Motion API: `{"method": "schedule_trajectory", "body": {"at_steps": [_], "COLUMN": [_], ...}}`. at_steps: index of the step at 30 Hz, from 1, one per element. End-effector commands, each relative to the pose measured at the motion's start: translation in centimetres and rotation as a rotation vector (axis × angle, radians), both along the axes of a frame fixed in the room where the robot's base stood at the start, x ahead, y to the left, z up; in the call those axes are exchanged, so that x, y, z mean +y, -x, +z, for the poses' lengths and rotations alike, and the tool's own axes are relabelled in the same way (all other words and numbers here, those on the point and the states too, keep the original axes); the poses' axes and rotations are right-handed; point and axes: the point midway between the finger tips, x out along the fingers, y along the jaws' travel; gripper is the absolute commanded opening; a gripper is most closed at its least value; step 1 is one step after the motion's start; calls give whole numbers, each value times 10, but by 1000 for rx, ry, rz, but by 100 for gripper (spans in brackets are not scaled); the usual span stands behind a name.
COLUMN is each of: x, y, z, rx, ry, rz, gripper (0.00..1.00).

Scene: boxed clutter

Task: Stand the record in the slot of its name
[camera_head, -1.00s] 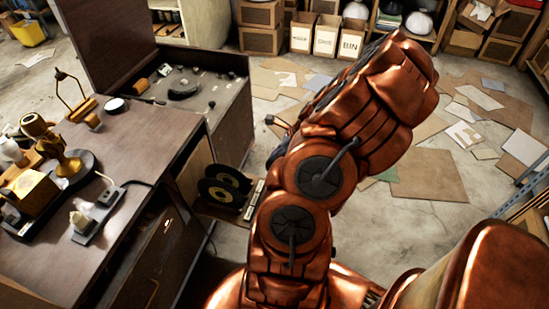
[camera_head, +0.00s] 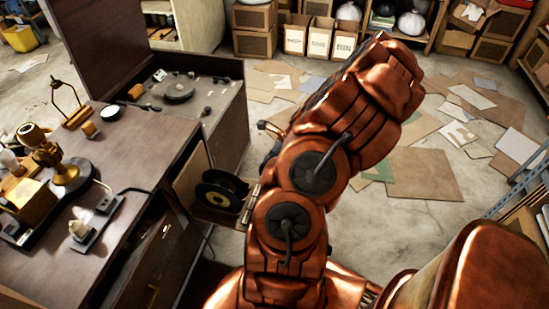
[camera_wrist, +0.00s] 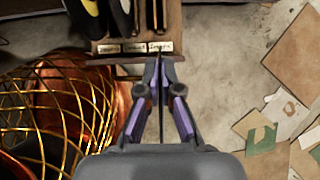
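A wooden record rack stands low beside the desk in the head view (camera_head: 212,215), partly hidden by my arm. It fills the top of the wrist view (camera_wrist: 172,20), with a row of small white name labels (camera_wrist: 160,46) along its front; I cannot read them surely. Black records (camera_wrist: 88,18), one showing a yellow centre, stand in the left slots. My gripper (camera_wrist: 160,75) is in front of the rack, in line with the rightmost label. It is shut on a thin dark record (camera_wrist: 160,100), seen edge-on and upright. Whether its far edge is inside the slot is unclear.
A gold wire basket-like object (camera_wrist: 60,105) is left of my gripper. The desk (camera_head: 150,150) with a brass lamp stands left of the rack, and a turntable cabinet (camera_head: 195,100) stands behind. Papers and cardboard (camera_head: 415,172) lie on the floor at right.

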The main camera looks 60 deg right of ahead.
Motion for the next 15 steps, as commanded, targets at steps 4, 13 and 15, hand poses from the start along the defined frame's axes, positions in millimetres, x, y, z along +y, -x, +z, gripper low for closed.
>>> {"method": "schedule_trajectory", "body": {"at_steps": [4, 13, 15], "x": [4, 11, 13], "y": [-12, -35, -41], "z": [2, 2, 2], "rx": [0, 0, 0], "ry": [-1, -1, 0], "rz": [3, 3, 4], "gripper": [0, 0, 0]}}
